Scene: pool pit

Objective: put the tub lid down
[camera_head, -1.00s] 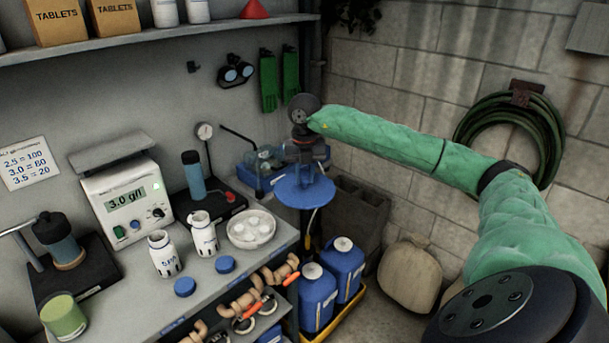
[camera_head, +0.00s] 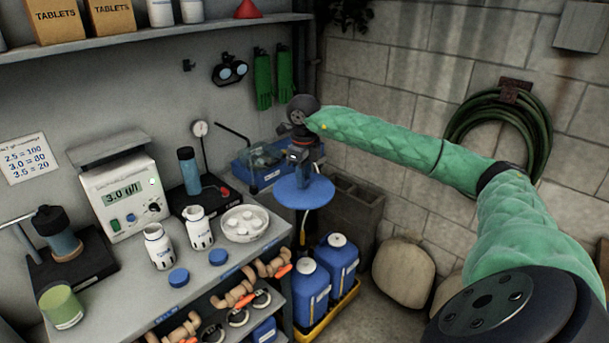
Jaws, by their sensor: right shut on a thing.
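The tub lid (camera_head: 303,194) is a round blue disc. My right gripper (camera_head: 304,168) is shut on it from above and holds it by its upper side, beyond the right end of the bench. The lid hangs roughly level in front of grey hollow blocks, apart from the bench top. The fingertips are small and partly hidden by the wrist. A white tub (camera_head: 244,224) with several white tablets in it stands open on the bench, left of the lid. My left gripper is not in view.
Two white bottles (camera_head: 160,248) and two blue caps (camera_head: 179,277) stand near the tub. A scale (camera_head: 124,200), a blue tray (camera_head: 262,163) and a gauge stand (camera_head: 201,145) are behind.

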